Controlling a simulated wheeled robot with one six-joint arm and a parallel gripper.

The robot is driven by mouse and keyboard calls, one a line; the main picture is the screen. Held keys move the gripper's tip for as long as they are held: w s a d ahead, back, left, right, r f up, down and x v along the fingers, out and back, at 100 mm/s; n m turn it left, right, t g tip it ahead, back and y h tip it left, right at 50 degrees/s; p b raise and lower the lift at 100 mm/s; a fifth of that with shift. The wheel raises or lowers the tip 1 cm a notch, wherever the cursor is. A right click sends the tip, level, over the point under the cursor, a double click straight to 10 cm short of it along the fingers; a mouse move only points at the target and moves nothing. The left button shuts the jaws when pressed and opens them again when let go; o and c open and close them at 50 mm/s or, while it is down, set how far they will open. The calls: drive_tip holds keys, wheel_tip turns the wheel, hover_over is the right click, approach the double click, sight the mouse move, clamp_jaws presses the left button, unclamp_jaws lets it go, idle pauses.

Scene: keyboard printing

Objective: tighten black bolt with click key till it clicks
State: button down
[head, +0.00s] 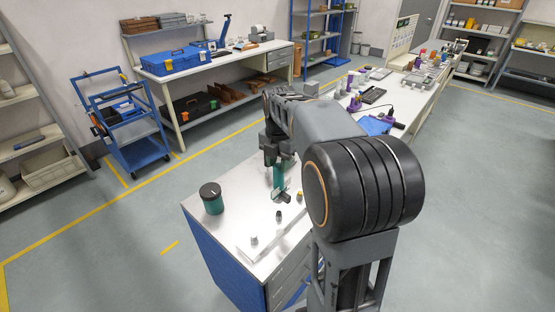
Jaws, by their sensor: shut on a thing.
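My gripper (277,160) is shut on a green-handled tool, likely the click key (278,178), and holds it upright above the small metal-topped bench. The tool's lower end is near a grey piece (281,196), and I cannot tell whether they touch. A light plate lies on the bench top with small bolt-like pieces: one at the front (254,240), one in the middle (278,216) and one farther back (299,197). They are too small to tell which is the black bolt. My arm hides the right part of the bench.
A green jar with a black lid (211,199) stands at the bench's left. The bench (228,188) has blue sides. A long table (408,112) with tools stands behind on the right. A blue cart (140,155) stands at the left. Open floor lies between.

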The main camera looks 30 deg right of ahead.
sight(279, 179)
drive_tip(key=shift+d+r, duration=0.1)
drive_tip(key=shift+d, duration=0.05)
drive_tip(key=shift+f, duration=0.2)
drive_tip(key=shift+f+b, duration=1.65)
drive_tip(key=shift+f, duration=1.3)
drive_tip(key=shift+f+b, duration=0.45)
drive_tip(key=shift+f, duration=0.15)
drive_tip(key=c, duration=1.3)
unclamp_jaws()
clamp_jaws()
drive_tip(key=shift+r, duration=0.1)
